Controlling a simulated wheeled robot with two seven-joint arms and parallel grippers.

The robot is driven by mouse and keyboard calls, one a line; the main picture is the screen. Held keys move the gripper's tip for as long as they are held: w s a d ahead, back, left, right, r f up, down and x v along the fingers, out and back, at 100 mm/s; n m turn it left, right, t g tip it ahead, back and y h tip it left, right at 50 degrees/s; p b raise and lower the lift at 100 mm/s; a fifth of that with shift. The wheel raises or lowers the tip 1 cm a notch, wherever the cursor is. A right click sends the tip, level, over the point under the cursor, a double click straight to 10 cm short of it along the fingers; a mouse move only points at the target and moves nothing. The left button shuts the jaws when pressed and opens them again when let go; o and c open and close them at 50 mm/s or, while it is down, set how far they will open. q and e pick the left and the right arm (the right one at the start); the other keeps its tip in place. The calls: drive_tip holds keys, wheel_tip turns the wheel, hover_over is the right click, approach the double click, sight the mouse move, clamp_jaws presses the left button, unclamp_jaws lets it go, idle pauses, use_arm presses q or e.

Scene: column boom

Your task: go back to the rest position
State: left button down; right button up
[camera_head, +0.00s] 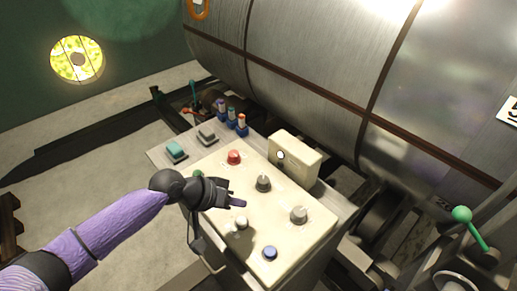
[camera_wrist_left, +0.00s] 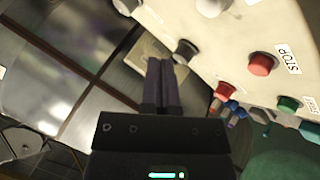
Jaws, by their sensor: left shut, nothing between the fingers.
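My left gripper (camera_head: 238,203) is shut and empty. Its purple-sleeved arm comes in from the lower left, and the gripper is over the cream control panel (camera_head: 265,223), close to a white knob (camera_head: 241,222). In the left wrist view its two dark fingers (camera_wrist_left: 161,75) lie together with nothing between them. Whether the fingertips touch the panel cannot be told. My right gripper is not in view.
The panel carries a red button (camera_head: 234,157), a blue button (camera_head: 270,252) and grey knobs (camera_head: 299,214). A cream box (camera_head: 295,160) stands at its back edge. A large metal cylinder (camera_head: 320,60) lies behind. A green-knobbed lever (camera_head: 463,214) stands right. Bare floor (camera_head: 90,185) lies left.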

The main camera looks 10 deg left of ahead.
use_arm(q)
drive_tip(key=shift+m+g, duration=0.6)
drive_tip(key=shift+m, duration=0.3)
drive_tip(key=s+d, duration=0.1)
drive_tip(key=s+d+f, duration=0.1)
drive_tip(key=s, duration=0.1)
drive_tip(key=s+d+f, duration=0.1)
drive_tip(key=shift+s+d, duration=0.25)
drive_tip(key=shift+d, duration=0.1)
drive_tip(key=s+d+m+y, duration=0.1)
drive_tip(key=s+d, duration=0.1)
drive_tip(key=s, duration=0.4)
drive_tip(key=s+a+f+n+y, duration=0.1)
drive_tip(key=s+a+n+y, duration=0.2)
drive_tip(key=s+a+y, duration=0.5)
drive_tip(key=s+f+g+h+b, duration=0.1)
drive_tip(key=s+f+b, duration=0.15)
drive_tip(key=f, duration=0.75)
drive_tip(key=s+f+g+b, duration=0.1)
drive_tip(key=s+f, duration=0.2)
drive_tip(key=f, duration=0.8)
drive_tip(key=s+a+f+g+b, duration=0.1)
drive_tip(key=s+a+f+b, duration=0.2)
drive_tip(key=s+f, duration=1)
drive_tip(key=shift+s+a+f+m+b, duration=0.2)
drive_tip(key=shift+a+f+m+b, duration=0.1)
drive_tip(key=shift+f+b, duration=0.25)
